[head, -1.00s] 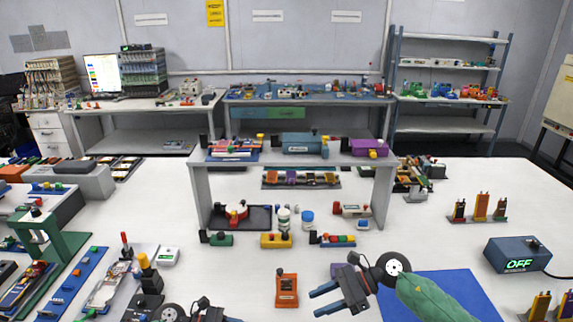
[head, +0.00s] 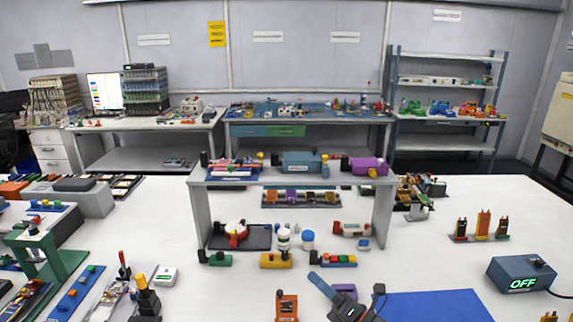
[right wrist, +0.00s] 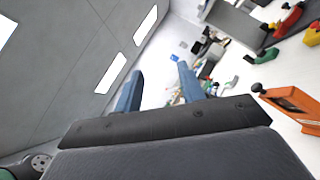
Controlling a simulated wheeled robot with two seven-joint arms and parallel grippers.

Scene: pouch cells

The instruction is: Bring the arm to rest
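My right gripper (head: 322,284) is at the bottom of the head view, just right of an upright orange block (head: 287,306) on the white table (head: 440,255). In the right wrist view its two blue fingers (right wrist: 158,75) stand apart with nothing held between them. The orange block also shows at the right edge of that view (right wrist: 292,106), beside the gripper and apart from it. Most of my right arm is below the head view's edge. My left gripper is out of view.
A grey raised shelf (head: 280,180) stands mid-table, with small coloured devices on and under it. A blue mat (head: 435,305) lies at front right, near a box reading OFF (head: 520,273). A green press frame (head: 50,255) stands at left. The table's right middle is mostly clear.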

